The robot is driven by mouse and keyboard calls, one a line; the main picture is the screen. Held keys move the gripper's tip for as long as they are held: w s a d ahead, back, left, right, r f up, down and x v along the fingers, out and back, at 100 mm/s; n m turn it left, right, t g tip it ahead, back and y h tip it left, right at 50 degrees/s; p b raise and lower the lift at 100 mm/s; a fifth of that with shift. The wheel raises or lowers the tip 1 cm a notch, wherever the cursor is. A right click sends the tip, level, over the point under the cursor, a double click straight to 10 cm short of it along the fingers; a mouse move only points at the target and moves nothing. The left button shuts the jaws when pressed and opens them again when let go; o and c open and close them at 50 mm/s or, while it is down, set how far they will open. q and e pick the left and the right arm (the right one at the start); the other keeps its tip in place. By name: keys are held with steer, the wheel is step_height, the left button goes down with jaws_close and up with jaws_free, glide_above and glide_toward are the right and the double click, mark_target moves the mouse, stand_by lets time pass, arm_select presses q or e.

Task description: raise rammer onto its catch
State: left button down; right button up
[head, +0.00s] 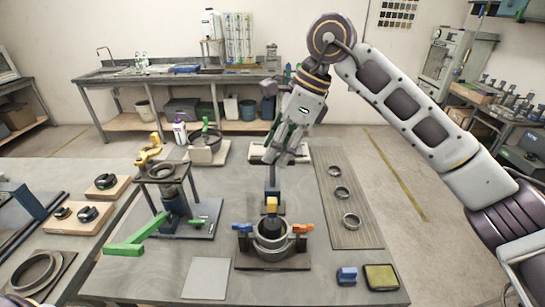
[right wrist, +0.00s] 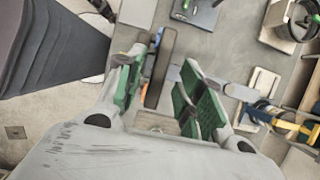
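An upright blue-grey post with a yellow block (head: 271,204) stands over a dark cylinder (head: 270,229) set in a metal ring (head: 258,244); I take this to be the rammer. Blue (head: 242,228) and orange (head: 303,229) clamps flank the ring. My right gripper (head: 287,153) is above and behind the post, pointing down. In the right wrist view its green-padded fingers (right wrist: 158,85) are apart, with a dark bar (right wrist: 160,66) showing between or beyond them; contact cannot be told. The catch cannot be made out. My left gripper is out of view.
A stand with a green lever (head: 130,246) is left of the ring. Small rings lie on a ribbed mat (head: 347,197) at the right. A grey plate (head: 207,279), a blue block (head: 347,276) and a yellow-topped tray (head: 381,278) lie near the front.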

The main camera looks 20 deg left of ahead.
steer(key=shift+x, duration=1)
steer(key=shift+s+a+f, duration=0.1)
steer(key=shift+a+f, duration=0.1)
steer(key=shift+f, duration=0.35)
steer(key=shift+c, duration=0.8)
jaws_close()
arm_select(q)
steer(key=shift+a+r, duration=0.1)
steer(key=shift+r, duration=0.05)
